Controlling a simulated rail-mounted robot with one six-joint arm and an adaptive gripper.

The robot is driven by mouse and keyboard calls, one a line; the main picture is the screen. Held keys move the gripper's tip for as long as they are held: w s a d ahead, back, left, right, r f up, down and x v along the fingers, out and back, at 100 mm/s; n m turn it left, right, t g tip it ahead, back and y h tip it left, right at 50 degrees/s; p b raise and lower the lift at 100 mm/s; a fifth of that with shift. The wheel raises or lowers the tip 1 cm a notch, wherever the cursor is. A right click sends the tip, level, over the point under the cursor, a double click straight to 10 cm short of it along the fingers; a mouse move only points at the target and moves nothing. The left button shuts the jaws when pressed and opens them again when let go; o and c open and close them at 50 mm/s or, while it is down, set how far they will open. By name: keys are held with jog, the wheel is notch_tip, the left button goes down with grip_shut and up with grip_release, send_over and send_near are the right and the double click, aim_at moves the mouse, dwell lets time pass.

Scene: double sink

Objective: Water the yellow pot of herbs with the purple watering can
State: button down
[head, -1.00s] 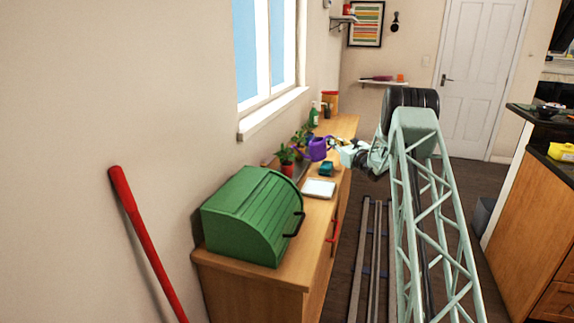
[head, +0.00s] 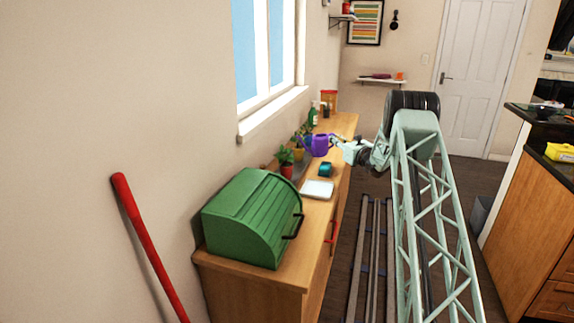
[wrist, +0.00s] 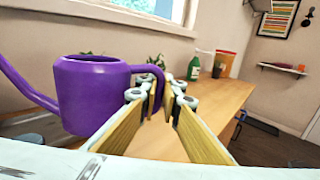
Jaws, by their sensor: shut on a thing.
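The purple watering can (head: 319,146) is held above the counter by its handle in my gripper (head: 336,144). In the wrist view the can (wrist: 85,92) looks roughly upright, its spout reaching left, and the gripper fingers (wrist: 160,100) are closed around its handle. The yellow pot of herbs (head: 298,155) stands on the counter by the wall, just left of and below the can in the head view. The spout end is close to its leaves; I cannot tell whether it is directly over the pot. No water shows.
A red pot with a plant (head: 286,170) stands nearer than the yellow pot. A teal item (head: 325,170), a white tray (head: 318,189) and a green bread box (head: 252,217) occupy the nearer counter. A green bottle (head: 313,115) and an orange container (head: 329,100) stand farther back.

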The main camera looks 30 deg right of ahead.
jog(key=shift+r, duration=0.1)
dwell(0.4)
jog(key=shift+s+d+r, duration=0.15)
jog(key=shift+r, duration=0.3)
jog(key=s+d+r+m+g+h, duration=0.1)
jog(key=s+d+r+m+h, duration=0.15)
jog(key=s+r, duration=1.15)
jog(key=s+d+r+m+h, duration=0.1)
jog(key=s+d+r+h, duration=0.25)
jog(key=s+r, duration=1.05)
jog(key=s+a+r+m+g+h, duration=0.1)
jog(key=s+a+r, duration=0.2)
jog(key=s, duration=0.6)
jog(key=s+a+r+m+g+h, duration=0.1)
jog(key=s+a+r, duration=0.3)
jog(key=s+r, duration=0.4)
jog(key=s+a+r+m+g+h, duration=0.1)
jog(key=s+r, duration=0.5)
jog(key=s, duration=0.6)
jog(key=a+m+h, duration=0.1)
jog(key=a+h, duration=0.1)
jog(key=a, duration=0.1)
jog(key=shift+s+a, duration=0.2)
jog(key=shift+w+r, duration=0.1)
jog(key=shift+w, duration=0.05)
